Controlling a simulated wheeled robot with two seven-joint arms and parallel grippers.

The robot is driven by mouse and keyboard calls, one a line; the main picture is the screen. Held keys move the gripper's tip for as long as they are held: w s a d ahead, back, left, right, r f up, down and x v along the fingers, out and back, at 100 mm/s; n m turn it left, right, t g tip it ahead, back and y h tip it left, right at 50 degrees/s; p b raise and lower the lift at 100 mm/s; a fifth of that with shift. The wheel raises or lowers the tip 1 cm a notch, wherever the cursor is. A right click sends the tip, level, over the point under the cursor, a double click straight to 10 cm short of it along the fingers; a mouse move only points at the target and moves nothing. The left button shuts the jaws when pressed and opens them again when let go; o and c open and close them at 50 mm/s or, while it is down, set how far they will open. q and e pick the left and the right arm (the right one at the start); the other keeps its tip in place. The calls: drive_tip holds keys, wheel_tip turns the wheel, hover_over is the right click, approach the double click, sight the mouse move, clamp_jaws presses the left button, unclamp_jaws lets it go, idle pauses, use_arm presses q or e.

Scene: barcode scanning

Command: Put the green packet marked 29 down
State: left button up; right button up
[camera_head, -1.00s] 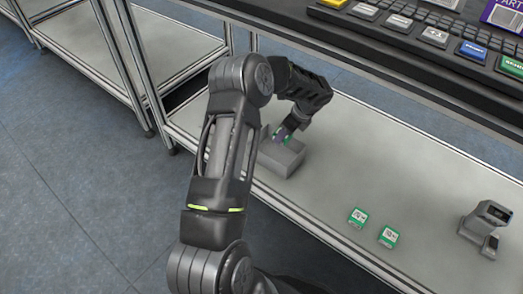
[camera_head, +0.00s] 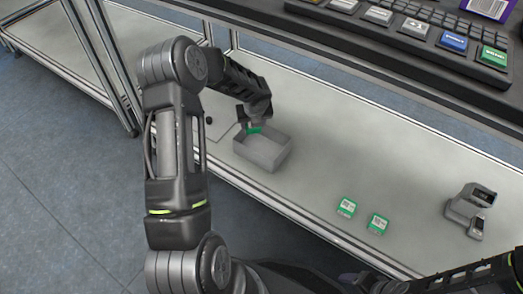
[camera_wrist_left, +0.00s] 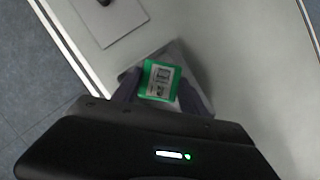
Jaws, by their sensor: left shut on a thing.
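My left gripper (camera_head: 247,122) is shut on a green packet (camera_head: 254,129) with a white label, at the far-left rim of a grey open box (camera_head: 262,158). In the left wrist view the packet (camera_wrist_left: 159,80) sits between the two fingertips (camera_wrist_left: 158,92), label facing the camera, with the box partly hidden behind it. The number on the label is too small to read. I cannot tell whether the packet touches the box. Part of my right gripper (camera_head: 357,279) shows at the bottom edge; its jaws are not clear.
Two more green packets (camera_head: 346,207) (camera_head: 378,223) lie on the light table (camera_head: 330,150). A grey scanner (camera_head: 468,208) stands to their right. A flat plate with a dark knob (camera_head: 209,121) lies left of the box. A raised dark shelf with keyboards (camera_head: 400,60) runs behind.

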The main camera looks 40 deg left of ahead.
use_arm(q)
drive_tip(key=b, duration=0.2)
hover_over(253, 144)
drive_tip(key=s+d, duration=0.1)
wheel_tip(253, 144, down, 4)
drive_tip(key=shift+f, duration=0.45)
drive_tip(key=shift+b, duration=0.3)
drive_tip(key=shift+f+b, duration=1.3)
drive_tip(key=shift+f, duration=1.2)
drive_tip(key=shift+f, duration=0.15)
drive_tip(key=o, duration=1.2)
drive_tip(key=shift+o, duration=0.2)
